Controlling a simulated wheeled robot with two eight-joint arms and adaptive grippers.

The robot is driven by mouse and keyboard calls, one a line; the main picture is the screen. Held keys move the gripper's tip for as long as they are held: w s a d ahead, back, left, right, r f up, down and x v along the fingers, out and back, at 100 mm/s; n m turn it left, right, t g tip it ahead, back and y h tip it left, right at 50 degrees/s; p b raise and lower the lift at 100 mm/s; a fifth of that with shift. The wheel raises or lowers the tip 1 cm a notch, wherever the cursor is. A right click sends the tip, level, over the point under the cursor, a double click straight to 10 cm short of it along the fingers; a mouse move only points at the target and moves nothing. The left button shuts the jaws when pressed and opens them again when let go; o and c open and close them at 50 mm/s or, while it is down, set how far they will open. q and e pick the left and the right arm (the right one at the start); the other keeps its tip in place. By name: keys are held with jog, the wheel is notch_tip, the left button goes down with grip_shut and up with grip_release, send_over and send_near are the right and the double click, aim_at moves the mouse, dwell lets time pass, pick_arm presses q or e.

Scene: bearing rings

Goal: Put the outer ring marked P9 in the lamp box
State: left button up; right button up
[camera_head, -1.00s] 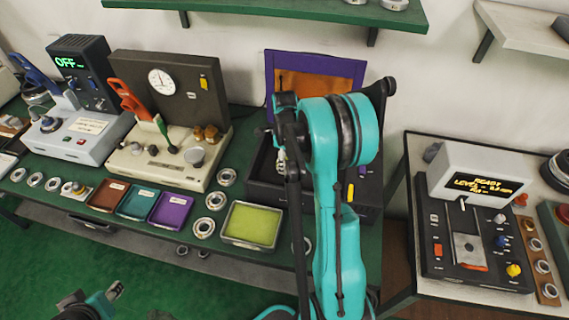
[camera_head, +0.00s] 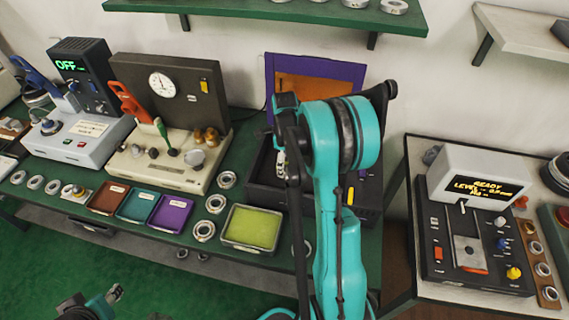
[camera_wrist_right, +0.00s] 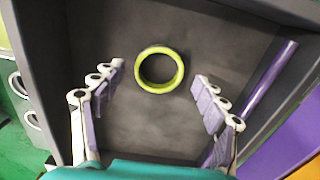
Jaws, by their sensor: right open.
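A ring (camera_wrist_right: 139,72) with a bright yellow-green rim lies on the dark floor of the lamp box (camera_wrist_right: 215,28) in the right wrist view. No P9 mark is readable on it. My right gripper (camera_wrist_right: 160,73) is open above the ring, with one finger on each side and apart from it. In the head view the lamp box (camera_head: 258,193) is dark, with its purple-framed lid (camera_head: 315,57) raised, and my right arm hides much of its inside. My left gripper (camera_head: 115,293) is low at the left, away from the bench; its fingers are too small to judge.
A purple tube (camera_wrist_right: 270,82) runs along the box's inner right side. Left of the box are a yellow-green tray (camera_head: 252,229), a purple tray (camera_head: 171,214), and several loose rings (camera_head: 204,230). A gauge machine (camera_head: 165,118) stands behind.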

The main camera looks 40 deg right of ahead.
notch_tip(320, 180, up, 11)
jog(key=p, duration=0.3)
jog(key=s+a+r+n+t, duration=0.1)
jog(key=s+a+r+n, duration=0.2)
jog(key=a+n, duration=0.3)
jog(key=s+a+r+n+t, duration=0.2)
jog(key=a+r+n, duration=0.1)
jog(key=a+n, duration=0.35)
jog(key=s+a+n+t, duration=0.4)
jog(key=s+a+n, duration=0.5)
jog(key=n, duration=0.6)
jog(key=a, duration=0.2)
jog(key=shift+s+a+f+n, duration=0.25)
jog(key=shift+a+f+n, duration=0.05)
jog(key=shift+n, duration=0.05)
jog(key=shift+f, duration=0.1)
